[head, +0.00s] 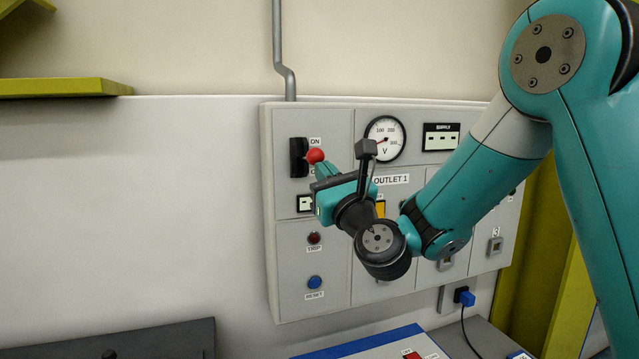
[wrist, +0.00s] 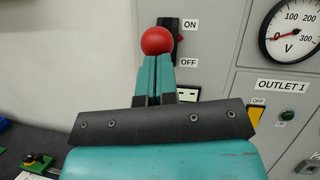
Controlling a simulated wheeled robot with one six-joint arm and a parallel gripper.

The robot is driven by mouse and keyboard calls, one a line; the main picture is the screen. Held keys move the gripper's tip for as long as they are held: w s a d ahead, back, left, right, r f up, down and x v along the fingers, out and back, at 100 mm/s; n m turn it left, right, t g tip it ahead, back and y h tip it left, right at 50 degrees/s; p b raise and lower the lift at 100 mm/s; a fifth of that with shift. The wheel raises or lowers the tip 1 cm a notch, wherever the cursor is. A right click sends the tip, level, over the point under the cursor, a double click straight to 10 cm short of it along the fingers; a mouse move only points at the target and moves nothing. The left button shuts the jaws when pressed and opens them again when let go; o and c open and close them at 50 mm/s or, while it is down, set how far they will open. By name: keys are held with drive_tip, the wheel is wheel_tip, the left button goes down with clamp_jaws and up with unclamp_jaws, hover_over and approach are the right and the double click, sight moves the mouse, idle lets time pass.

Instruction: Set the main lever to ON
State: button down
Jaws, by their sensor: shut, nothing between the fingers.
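The main lever has a red ball knob (head: 315,156) and a black mounting plate (head: 298,158) at the upper left of the grey panel. In the wrist view the red ball (wrist: 157,41) stands in front of the black plate (wrist: 175,30), between the ON label (wrist: 190,24) and the OFF label (wrist: 188,62). Its exact setting is hard to tell. My gripper (wrist: 155,60) is shut and empty, its teal fingers together just below the ball. In the head view my gripper (head: 322,168) is right under the knob; I cannot tell if it touches. The OFF label is partly hidden there.
The panel also carries a voltmeter (head: 385,138), a supply display (head: 440,137), a red trip lamp (head: 314,238) and a blue reset button (head: 314,282). My arm covers part of the panel's middle. The wall left of the panel is clear.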

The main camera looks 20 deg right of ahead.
drive_tip(key=shift+w+r+p, duration=0.15)
drive_tip(key=shift+r+p, duration=0.9)
drive_tip(key=shift+r, duration=0.15)
drive_tip(key=shift+w+r+p, duration=0.1)
drive_tip(key=shift+r+p, duration=0.95)
drive_tip(key=shift+r, duration=0.1)
drive_tip(key=shift+f, duration=0.1)
